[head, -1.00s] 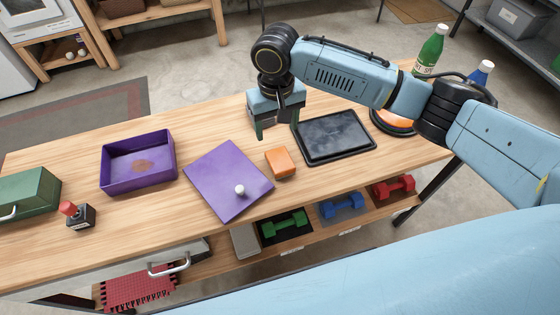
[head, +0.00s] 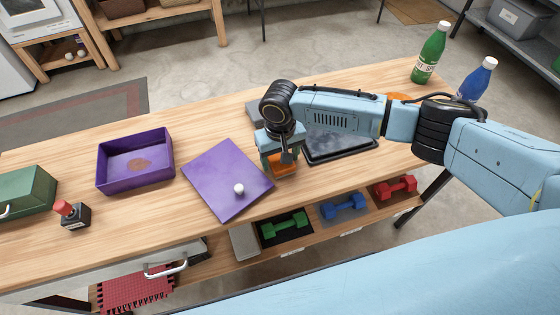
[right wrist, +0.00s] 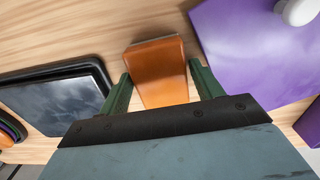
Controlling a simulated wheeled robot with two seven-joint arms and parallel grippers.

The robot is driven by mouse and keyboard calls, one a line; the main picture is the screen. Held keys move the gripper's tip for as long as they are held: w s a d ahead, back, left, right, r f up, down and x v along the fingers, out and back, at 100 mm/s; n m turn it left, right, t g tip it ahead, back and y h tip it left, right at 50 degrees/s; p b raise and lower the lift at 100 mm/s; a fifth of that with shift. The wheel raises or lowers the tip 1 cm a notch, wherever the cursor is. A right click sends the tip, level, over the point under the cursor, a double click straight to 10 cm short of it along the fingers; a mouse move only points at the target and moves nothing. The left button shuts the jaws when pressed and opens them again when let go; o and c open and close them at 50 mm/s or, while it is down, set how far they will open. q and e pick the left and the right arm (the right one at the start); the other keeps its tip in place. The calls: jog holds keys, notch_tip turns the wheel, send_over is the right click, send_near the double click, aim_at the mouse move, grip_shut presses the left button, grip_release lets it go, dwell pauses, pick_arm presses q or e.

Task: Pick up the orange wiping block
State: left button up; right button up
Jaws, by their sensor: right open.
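The orange wiping block (head: 284,168) lies on the wooden table between the purple lid and the dark tray. It also shows in the right wrist view (right wrist: 160,72), between the two green fingers. My right gripper (head: 281,166) is open and is down over the block, one finger on each side. In the wrist view a gap shows beside each finger (right wrist: 158,88), so the block is not gripped. The arm partly hides the block in the head view. My left gripper is not in view.
The purple lid (head: 222,185) with a white knob lies just left of the block; the dark tray (head: 345,153) is just right. A purple box (head: 135,170), a red-topped stamp (head: 72,214) and a green box (head: 24,190) stand further left. Bottles (head: 431,55) stand at the right.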

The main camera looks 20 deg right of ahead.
jog(key=shift+f, duration=0.2)
jog(key=c, duration=0.8)
jog(key=shift+o, duration=0.2)
jog(key=shift+r, duration=0.15)
notch_tip(320, 180, up, 10)
jog(key=shift+f+p, duration=0.1)
jog(key=shift+p, duration=0.75)
jog(key=o, duration=0.3)
jog(key=shift+c, duration=0.9)
